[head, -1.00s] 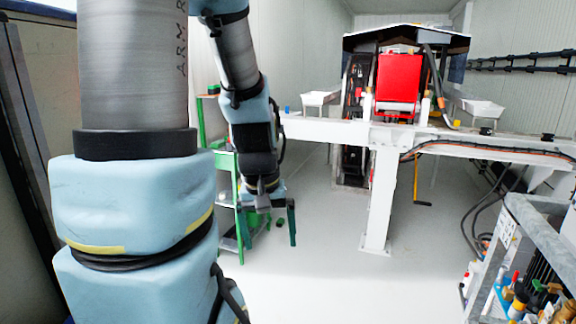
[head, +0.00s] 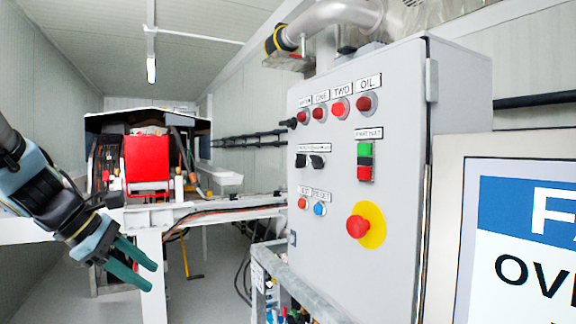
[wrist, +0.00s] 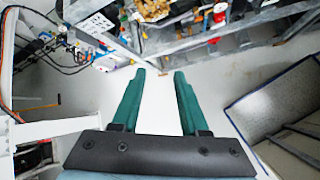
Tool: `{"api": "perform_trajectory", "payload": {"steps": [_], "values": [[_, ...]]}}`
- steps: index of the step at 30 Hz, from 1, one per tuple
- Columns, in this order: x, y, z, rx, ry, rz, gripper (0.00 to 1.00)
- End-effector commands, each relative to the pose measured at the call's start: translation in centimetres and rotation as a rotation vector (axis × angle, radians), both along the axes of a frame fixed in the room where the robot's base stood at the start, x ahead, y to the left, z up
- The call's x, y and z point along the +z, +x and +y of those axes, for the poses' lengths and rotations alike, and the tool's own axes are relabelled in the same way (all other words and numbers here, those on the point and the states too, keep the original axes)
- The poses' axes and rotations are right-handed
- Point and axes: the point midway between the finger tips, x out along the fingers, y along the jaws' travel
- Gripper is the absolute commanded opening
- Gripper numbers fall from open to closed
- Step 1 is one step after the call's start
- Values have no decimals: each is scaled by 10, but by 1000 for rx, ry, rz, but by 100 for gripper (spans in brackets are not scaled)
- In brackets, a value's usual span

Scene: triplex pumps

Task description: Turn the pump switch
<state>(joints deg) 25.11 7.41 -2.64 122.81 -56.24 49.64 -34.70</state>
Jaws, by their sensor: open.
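A grey control cabinet (head: 395,100) stands right of centre in the head view. Two black rotary switches, a left one (head: 301,160) and a right one (head: 317,161), sit side by side on its front under small labels too small to read. My gripper (head: 153,277) is at the lower left of the head view, well apart from the cabinet and lower than the switches. Its two green fingers are open and empty. They also show in the wrist view (wrist: 160,74), with pale floor between them. The switches cannot be made out in the wrist view.
The panel also carries red lamps (head: 340,107), a green-and-red button block (head: 365,161), a blue button (head: 320,209) and a red emergency stop (head: 358,227) on yellow. A grey metal rail (head: 290,285) runs below it. A sign (head: 525,240) stands right. White beams (head: 155,240) are behind my gripper.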

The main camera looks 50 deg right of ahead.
Motion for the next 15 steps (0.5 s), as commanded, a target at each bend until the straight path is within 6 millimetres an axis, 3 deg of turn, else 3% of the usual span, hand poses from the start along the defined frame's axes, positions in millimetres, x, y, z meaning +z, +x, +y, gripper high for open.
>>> {"api": "perform_trajectory", "payload": {"steps": [1, 3, 6, 10, 15], "values": [[21, -7, -40, 29, -96, 87, 44], [58, -19, -87, 68, -228, 231, 44], [112, -38, -139, 89, -389, 432, 44], [170, -59, -179, 78, -534, 642, 44], [207, -71, -197, 57, -613, 771, 44]]}}
